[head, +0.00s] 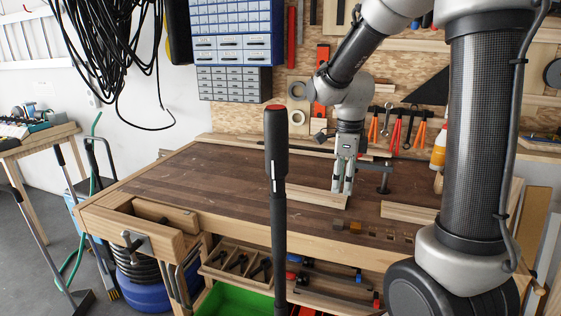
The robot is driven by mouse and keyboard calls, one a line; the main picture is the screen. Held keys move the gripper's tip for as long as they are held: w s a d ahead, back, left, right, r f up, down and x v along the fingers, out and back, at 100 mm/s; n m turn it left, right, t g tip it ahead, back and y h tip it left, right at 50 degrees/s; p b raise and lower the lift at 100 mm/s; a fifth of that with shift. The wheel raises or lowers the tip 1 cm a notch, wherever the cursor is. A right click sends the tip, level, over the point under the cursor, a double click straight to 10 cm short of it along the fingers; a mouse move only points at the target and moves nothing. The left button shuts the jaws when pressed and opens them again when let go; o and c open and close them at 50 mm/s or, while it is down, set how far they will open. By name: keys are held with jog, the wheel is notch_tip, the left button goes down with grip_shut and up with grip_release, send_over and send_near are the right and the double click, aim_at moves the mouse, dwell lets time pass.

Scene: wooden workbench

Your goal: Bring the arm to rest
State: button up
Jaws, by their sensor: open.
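My gripper (343,187) points down over the right half of the wooden workbench (225,180). Its fingers are slightly apart, and I see nothing held between them. The fingertips are close behind a light wooden strip (315,196) on the bench; I cannot tell whether they touch it. My arm comes in from the upper right and bends down to the gripper.
A dark post with a red top (275,160) stands in front of the bench. A metal bench fitting (376,172) is right of the gripper. Another light board (409,213) lies at right. Tools hang on the pegboard (300,80) behind. The bench's left half is clear.

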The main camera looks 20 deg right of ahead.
jog(key=s+d+r+n+t, duration=0.1)
jog(key=s+r+n+t, duration=0.1)
jog(key=s+r+n, duration=0.3)
jog(key=s+r+n+t, duration=0.2)
jog(key=s+r+n, duration=0.3)
jog(key=s+n, duration=0.8)
jog(key=shift+s+d+n, duration=0.35)
jog(key=shift+d+n, duration=0.05)
jog(key=shift+n, duration=3)
